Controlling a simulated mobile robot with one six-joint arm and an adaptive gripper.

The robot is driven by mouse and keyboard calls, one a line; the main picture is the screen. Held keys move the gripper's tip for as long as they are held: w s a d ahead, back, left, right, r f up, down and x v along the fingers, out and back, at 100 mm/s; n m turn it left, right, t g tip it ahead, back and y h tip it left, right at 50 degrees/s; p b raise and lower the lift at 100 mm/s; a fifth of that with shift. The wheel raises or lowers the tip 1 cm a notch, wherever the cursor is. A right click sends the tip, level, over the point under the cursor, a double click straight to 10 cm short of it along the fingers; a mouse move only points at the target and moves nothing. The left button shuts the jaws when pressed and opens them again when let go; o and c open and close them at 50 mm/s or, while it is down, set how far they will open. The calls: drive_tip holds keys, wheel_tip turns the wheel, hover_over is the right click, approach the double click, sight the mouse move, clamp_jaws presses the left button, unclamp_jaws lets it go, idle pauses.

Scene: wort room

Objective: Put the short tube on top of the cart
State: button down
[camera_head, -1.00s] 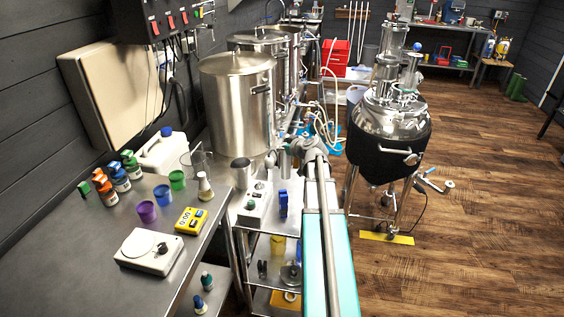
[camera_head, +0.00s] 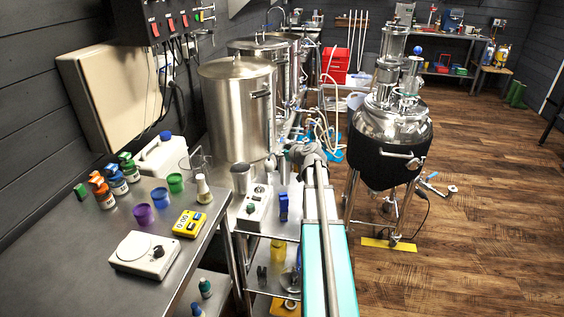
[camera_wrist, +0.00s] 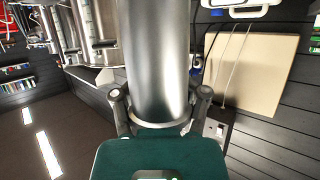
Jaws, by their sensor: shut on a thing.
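A steel tube (camera_wrist: 153,60), which I take to be the short tube, stands between the two fingers of my gripper (camera_wrist: 160,108) in the wrist view. The fingers sit against its lower end on both sides. In the head view, my gripper (camera_head: 282,160) is at the far end of my arm, and a small grey upright piece (camera_head: 285,171) there appears to be the tube. It is above or close to the top of the steel cart (camera_head: 268,226); whether it touches cannot be told. My arm hides part of the cart.
A control box (camera_head: 253,209), a steel cup (camera_head: 240,178) and a blue object (camera_head: 283,207) stand on the cart. A large kettle (camera_head: 236,105) is behind. A bench (camera_head: 95,245) with cups is at left. A black-jacketed vessel (camera_head: 388,150) stands right; open floor lies beyond.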

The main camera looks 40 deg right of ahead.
drive_tip(key=shift+f+b, duration=1.05)
drive_tip(key=shift+f, duration=0.55)
drive_tip(key=shift+c, duration=0.5)
unclamp_jaws()
drive_tip(key=shift+r, duration=0.1)
drive_tip(key=shift+r, duration=0.1)
drive_tip(key=p+v, duration=0.4)
drive_tip(key=v, duration=0.8)
drive_tip(key=shift+p, duration=0.4)
drive_tip(key=shift+r, duration=0.1)
